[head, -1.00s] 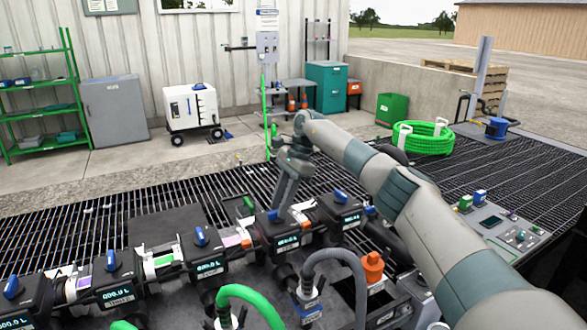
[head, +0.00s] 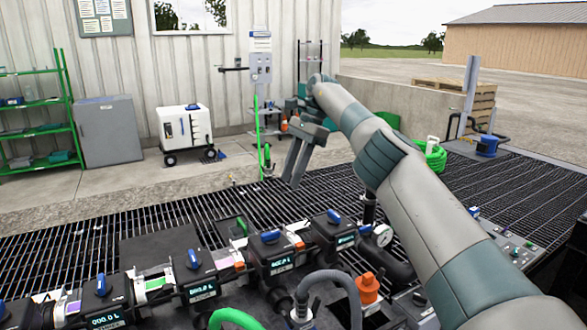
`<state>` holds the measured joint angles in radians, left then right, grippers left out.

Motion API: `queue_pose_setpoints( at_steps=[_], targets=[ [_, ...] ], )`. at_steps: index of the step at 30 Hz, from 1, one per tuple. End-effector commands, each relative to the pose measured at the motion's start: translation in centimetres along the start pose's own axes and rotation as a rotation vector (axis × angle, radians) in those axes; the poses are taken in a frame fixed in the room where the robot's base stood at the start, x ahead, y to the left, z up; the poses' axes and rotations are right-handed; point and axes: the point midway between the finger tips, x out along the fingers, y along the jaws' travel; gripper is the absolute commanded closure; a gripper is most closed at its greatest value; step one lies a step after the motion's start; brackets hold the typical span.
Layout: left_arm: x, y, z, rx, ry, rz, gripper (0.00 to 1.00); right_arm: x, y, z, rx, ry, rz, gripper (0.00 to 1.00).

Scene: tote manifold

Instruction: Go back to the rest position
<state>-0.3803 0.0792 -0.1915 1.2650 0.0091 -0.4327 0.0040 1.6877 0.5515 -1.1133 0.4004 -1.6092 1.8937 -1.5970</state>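My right arm comes in from the lower right. Its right gripper (head: 293,180) hangs tilted downward over the dark grating, behind and above the row of manifold valves. Its two grey fingers show apart with nothing between them, so it looks open and empty. The manifold (head: 190,285), a row of black metering units with blue handles and lit displays, runs across the lower part of the view. The gripper appears clear of it. My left gripper is not in view.
A grey hose (head: 335,278), a green hose (head: 235,318) and an orange cap (head: 368,288) are at the front. A pressure gauge (head: 382,235) stands beside the manifold under my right arm. A white wheeled cart (head: 187,130) stands behind.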

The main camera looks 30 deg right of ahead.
Motion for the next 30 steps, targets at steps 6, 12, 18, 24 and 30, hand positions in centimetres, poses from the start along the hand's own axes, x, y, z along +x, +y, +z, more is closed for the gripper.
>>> queue_pose_setpoints(
  at_steps=[6,12,18,24,30],
  targets=[
    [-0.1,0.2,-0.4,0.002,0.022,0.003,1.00,-0.9,0.0,0.0,0.000,0.000,-0.001,0.70],
    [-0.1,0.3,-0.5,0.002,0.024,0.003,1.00,-0.8,0.0,0.0,0.000,0.000,-0.001,0.70],
    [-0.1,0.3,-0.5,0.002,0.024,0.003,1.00,-0.8,0.0,0.0,0.000,0.000,-0.001,0.70],
    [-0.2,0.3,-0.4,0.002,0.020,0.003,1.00,-0.9,0.0,0.0,0.000,0.000,-0.001,0.70],
    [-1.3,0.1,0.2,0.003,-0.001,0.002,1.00,-2.6,0.0,0.7,-0.001,0.000,-0.001,0.70]
  ],
)
